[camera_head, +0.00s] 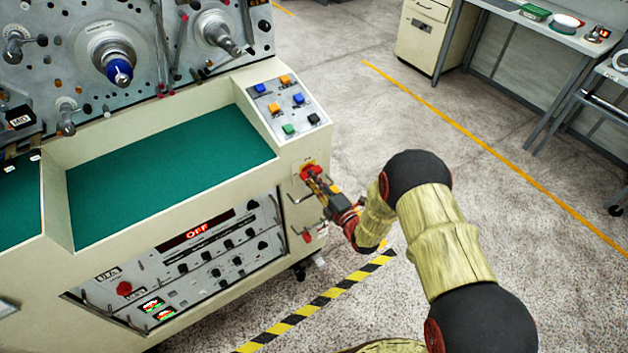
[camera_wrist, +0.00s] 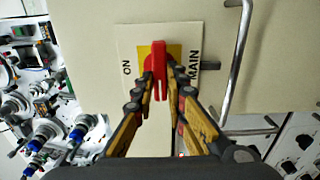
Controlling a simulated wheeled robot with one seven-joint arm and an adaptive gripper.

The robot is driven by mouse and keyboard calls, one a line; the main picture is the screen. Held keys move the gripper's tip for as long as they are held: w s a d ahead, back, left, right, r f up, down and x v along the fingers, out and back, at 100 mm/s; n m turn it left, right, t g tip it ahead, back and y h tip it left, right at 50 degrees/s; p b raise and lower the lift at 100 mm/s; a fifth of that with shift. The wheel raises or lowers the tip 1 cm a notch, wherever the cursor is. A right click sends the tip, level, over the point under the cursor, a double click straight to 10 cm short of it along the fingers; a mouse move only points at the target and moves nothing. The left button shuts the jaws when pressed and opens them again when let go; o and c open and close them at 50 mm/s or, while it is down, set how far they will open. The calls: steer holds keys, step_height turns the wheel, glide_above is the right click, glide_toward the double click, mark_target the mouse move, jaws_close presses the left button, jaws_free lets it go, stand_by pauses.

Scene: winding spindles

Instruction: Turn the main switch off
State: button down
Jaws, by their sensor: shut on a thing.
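The main switch is a red handle (camera_wrist: 157,62) on a yellow square, set on a pale plate (camera_wrist: 128,48) marked ON and MAIN in the wrist view. The handle lies upright in that picture, crosswise to the line from ON to MAIN. In the head view the red switch (camera_head: 310,171) is on the machine's cream end panel, partly covered by my gripper (camera_head: 317,181). My gripper (camera_wrist: 159,86) is shut on the handle, one finger on each side. A red lit display (camera_head: 197,229) on the machine's front reads OFF.
Metal pull handles (camera_wrist: 237,70) stick out beside the switch. The button panel (camera_head: 285,104) is just above it, and a green work surface (camera_head: 170,175) lies to the left. Open floor (camera_head: 440,150) is to the right, with desks at the back right.

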steer(key=c, duration=1.8)
jaws_free()
steer(key=v, duration=1.2)
steer(key=shift+f, duration=0.1)
